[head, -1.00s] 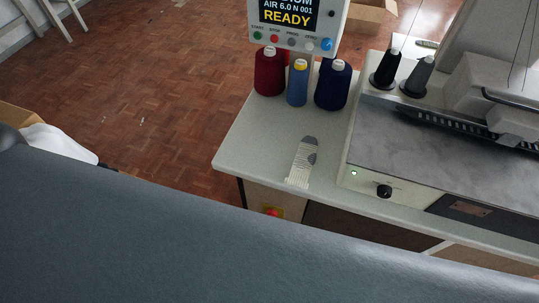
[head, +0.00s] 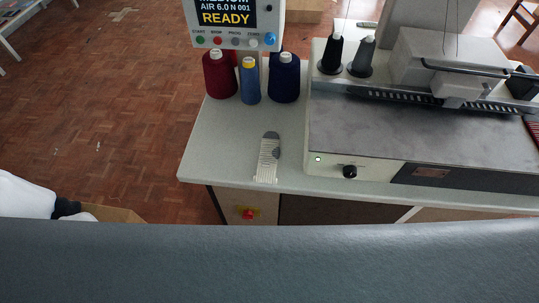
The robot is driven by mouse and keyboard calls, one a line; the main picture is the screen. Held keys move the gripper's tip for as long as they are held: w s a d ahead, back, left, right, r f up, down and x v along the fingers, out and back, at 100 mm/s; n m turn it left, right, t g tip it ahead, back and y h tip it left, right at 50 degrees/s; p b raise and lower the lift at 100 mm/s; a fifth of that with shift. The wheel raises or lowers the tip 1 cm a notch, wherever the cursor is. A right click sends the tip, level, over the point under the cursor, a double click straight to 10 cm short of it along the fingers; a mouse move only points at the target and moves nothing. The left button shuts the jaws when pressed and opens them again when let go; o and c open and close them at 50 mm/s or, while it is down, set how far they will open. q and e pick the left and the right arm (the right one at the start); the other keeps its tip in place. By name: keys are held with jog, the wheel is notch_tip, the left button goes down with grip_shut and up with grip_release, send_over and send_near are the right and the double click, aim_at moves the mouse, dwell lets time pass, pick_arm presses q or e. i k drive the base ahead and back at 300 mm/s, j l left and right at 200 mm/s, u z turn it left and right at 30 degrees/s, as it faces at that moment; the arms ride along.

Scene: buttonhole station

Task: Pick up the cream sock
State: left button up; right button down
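The cream sock (head: 267,160) lies flat on the grey-green table top, close to its front edge. It has cream ribbing and grey patches at the far end and on its right side. It lies in front of the thread cones and left of the machine. No gripper shows in the head view, and nothing is touching the sock.
The table (head: 215,155) has bare room left of the sock. The machine (head: 400,125) stands right. A red button (head: 249,214) is on the table's front.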

aim_at(270, 153)
jog(key=l+u, duration=0.15)
jog(key=l, duration=0.3)
jog(key=k+l+u, duration=0.15)
jog(key=l, duration=0.3)
jog(key=k+l+u, duration=0.15)
jog(key=l, duration=0.25)
jog(key=i+l, duration=0.05)
